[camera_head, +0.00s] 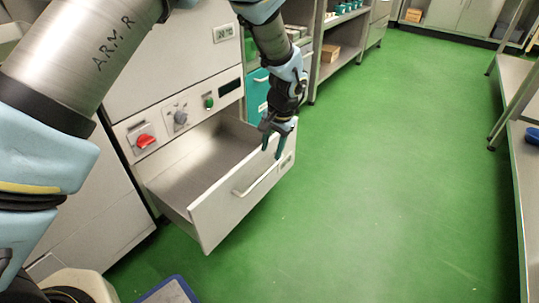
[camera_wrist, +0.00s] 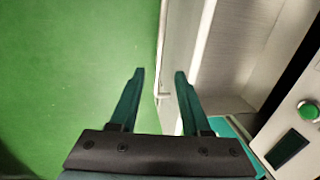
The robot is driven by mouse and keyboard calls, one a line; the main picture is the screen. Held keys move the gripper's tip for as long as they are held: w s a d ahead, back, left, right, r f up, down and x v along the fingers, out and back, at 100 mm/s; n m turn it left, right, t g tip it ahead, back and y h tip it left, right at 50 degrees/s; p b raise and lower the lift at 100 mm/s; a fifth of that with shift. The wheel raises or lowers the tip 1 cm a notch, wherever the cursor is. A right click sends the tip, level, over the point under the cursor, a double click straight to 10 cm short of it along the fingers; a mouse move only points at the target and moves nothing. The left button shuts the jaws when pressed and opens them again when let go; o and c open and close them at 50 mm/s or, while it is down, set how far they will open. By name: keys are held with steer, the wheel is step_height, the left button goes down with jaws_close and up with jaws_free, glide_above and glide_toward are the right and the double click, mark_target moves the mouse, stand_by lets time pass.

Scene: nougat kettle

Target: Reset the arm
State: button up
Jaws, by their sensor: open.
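My gripper (camera_head: 272,146) hangs pointing down at the far end of a pulled-out drawer (camera_head: 237,199), close to the drawer's front panel. I cannot tell whether a finger touches the drawer. The drawer is open and its visible inside is empty. Its bar handle (camera_head: 256,180) is on the front face.
The cabinet panel above the drawer carries a red knob (camera_head: 145,141), a grey dial (camera_head: 180,117) and a green button (camera_head: 208,103). A metal bench (camera_head: 524,190) holding a blue bowl (camera_head: 533,135) runs along the right. The green floor between is clear. Shelves stand at the back.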

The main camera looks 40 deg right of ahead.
steer(key=shift+s+r, duration=0.1)
steer(key=shift+r, duration=0.5)
steer(key=w+a+r+n, duration=0.3)
steer(key=w+a+r, duration=0.3)
steer(key=a, duration=0.5)
steer(key=w+a+r+n, duration=0.3)
steer(key=w+a, duration=0.5)
steer(key=a, duration=0.2)
steer(key=s+a+r+n, duration=0.2)
steer(key=a+n, duration=0.1)
steer(key=a, duration=0.7)
steer(key=s+a+r+n, duration=0.1)
steer(key=a+r+n, duration=0.15)
steer(key=a, duration=0.65)
steer(key=s+a+r+n, duration=0.2)
steer(key=a+n, duration=0.1)
steer(key=a, duration=0.7)
step_height(320, 180, up, 35)
steer(key=p, duration=3.5)
steer(key=shift+a+f+g+h, duration=0.15)
steer(key=shift+f+g+h, duration=0.05)
steer(key=shift+g+h, duration=0.1)
